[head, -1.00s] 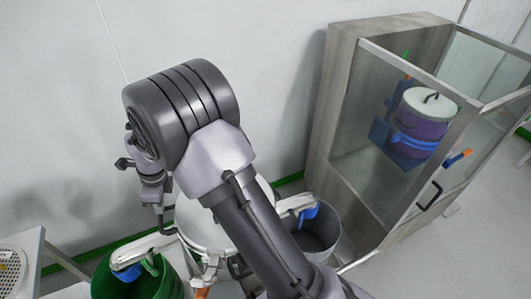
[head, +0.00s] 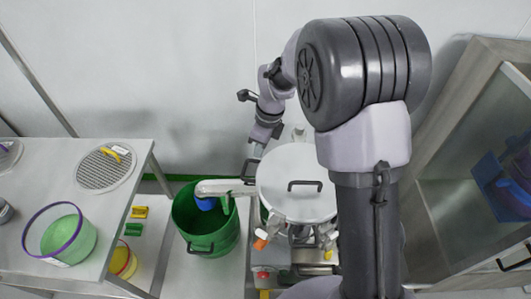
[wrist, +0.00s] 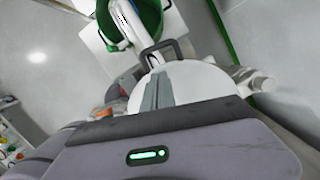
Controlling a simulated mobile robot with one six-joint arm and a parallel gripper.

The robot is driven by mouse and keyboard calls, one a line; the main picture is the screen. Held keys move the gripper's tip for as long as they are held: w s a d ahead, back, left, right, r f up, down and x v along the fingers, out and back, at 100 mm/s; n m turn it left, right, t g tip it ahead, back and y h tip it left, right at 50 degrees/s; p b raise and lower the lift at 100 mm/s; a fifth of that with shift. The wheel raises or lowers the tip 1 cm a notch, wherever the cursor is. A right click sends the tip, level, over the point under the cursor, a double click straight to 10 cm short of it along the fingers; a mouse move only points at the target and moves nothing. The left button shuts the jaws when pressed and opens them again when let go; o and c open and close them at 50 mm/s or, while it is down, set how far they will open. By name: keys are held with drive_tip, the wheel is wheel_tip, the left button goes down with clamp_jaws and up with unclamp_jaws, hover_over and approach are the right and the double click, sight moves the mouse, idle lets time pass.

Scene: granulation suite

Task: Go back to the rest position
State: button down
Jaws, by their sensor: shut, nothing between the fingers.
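My gripper (head: 250,168) hangs above and left of the white round lid (head: 295,185) of the machine, fingers pointing down. In the wrist view my gripper's grey fingers (wrist: 158,90) are together, with nothing between them. The same lid (wrist: 190,82) with its dark handle lies beyond them. My arm's large dark joint covers part of the head view at right, hiding the machine's right side.
A green bin (head: 207,225) stands left of the machine under a white spout. A steel table (head: 120,215) at left carries a green tub (head: 68,235) and a round sieve (head: 104,168). A glass-fronted cabinet (head: 440,170) stands at right. White wall lies behind.

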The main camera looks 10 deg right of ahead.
drive_tip(key=s+d+r+n+t+b, duration=0.1)
drive_tip(key=s+r+n+b, duration=0.4)
drive_tip(key=s, duration=0.3)
drive_tip(key=s+d+r+n+t+b, duration=0.2)
drive_tip(key=s+r+n, duration=0.4)
drive_tip(key=s, duration=0.1)
drive_tip(key=s+f+n+t+b, duration=0.1)
drive_tip(key=s+f+n+b, duration=0.2)
drive_tip(key=s+n, duration=0.5)
drive_tip(key=s, duration=0.3)
drive_tip(key=shift+s+d+n+t, duration=0.3)
drive_tip(key=shift+s, duration=0.05)
drive_tip(key=shift+w, duration=0.1)
